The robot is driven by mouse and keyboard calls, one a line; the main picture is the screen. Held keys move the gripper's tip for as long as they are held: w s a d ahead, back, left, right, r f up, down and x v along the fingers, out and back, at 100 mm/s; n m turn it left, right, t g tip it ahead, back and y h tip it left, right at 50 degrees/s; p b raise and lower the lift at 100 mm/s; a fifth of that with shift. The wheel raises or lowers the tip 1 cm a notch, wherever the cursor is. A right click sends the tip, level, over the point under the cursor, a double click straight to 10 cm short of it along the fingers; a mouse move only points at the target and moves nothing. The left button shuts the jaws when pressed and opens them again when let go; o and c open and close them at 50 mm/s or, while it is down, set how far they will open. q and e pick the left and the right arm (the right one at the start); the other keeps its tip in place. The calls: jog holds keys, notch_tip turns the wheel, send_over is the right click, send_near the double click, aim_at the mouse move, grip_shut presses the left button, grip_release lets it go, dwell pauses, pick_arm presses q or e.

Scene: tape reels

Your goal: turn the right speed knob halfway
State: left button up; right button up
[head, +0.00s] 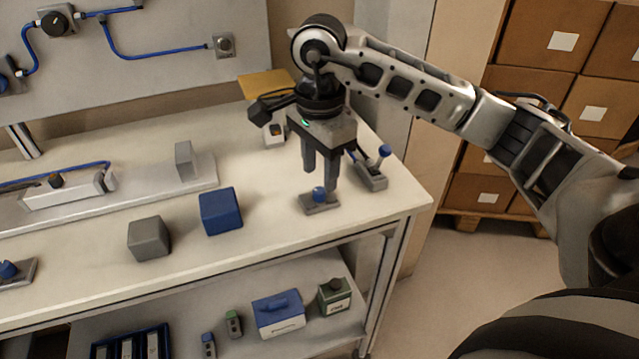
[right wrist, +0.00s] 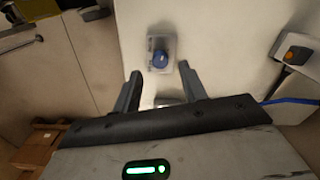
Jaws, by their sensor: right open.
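The right speed knob (head: 319,194) is a small blue round knob on a grey base plate (head: 322,208), near the right front corner of the table. It also shows in the right wrist view (right wrist: 160,59), with a pale mark on its top. My right gripper (head: 320,184) points down over the knob, with its dark fingers close to it. In the right wrist view the gripper (right wrist: 156,75) is open, and the knob lies just beyond and between the fingertips. I cannot tell whether a finger touches it. Another blue knob (head: 8,270) sits at the far left. My left gripper is not in view.
A lever with a blue ball (head: 385,151) stands right of my gripper. A blue cube (head: 220,210) and a grey cube (head: 149,238) stand to the left. A grey rail (head: 200,174) lies behind them. The lower shelf (head: 345,300) holds boxes. The table's right edge is close.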

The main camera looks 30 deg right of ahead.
aim_at(320, 190)
notch_tip(320, 190, down, 3)
jog(key=shift+r, duration=0.2)
jog(key=shift+f, duration=0.6)
grip_shut()
jog(key=shift+m, duration=0.3)
